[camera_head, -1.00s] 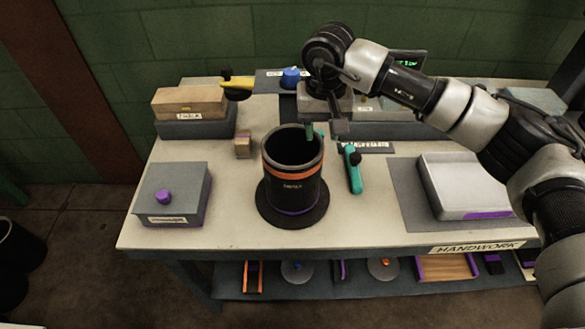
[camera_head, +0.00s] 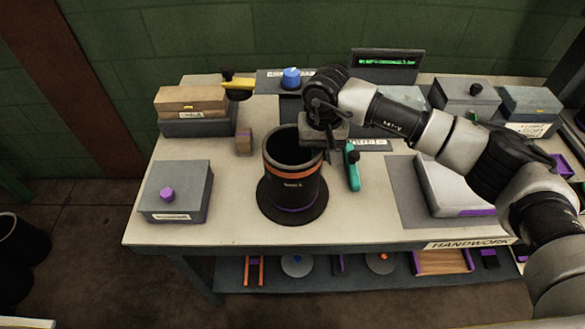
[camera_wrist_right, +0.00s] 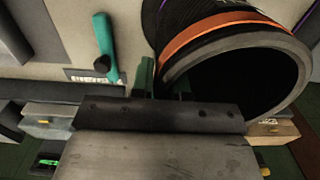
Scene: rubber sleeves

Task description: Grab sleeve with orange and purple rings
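The sleeve (camera_head: 292,190) is a black, wide cylinder with an orange ring near its top and a purple ring near its bottom. It stands upright on a round black base on the table. In the right wrist view its open mouth and orange ring (camera_wrist_right: 212,28) fill the upper right. My right gripper (camera_head: 326,152) is at the sleeve's right rim. In the wrist view its green fingers (camera_wrist_right: 162,85) lie on either side of the rim wall, one outside and one inside. Whether they press on the wall is unclear. My left gripper is not in view.
A teal-handled tool (camera_head: 352,168) lies close right of the sleeve. A small wooden block (camera_head: 244,142) is behind left. A grey box with a purple knob (camera_head: 167,194) stands left, and a pale tray (camera_head: 447,190) right. The table's front strip is clear.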

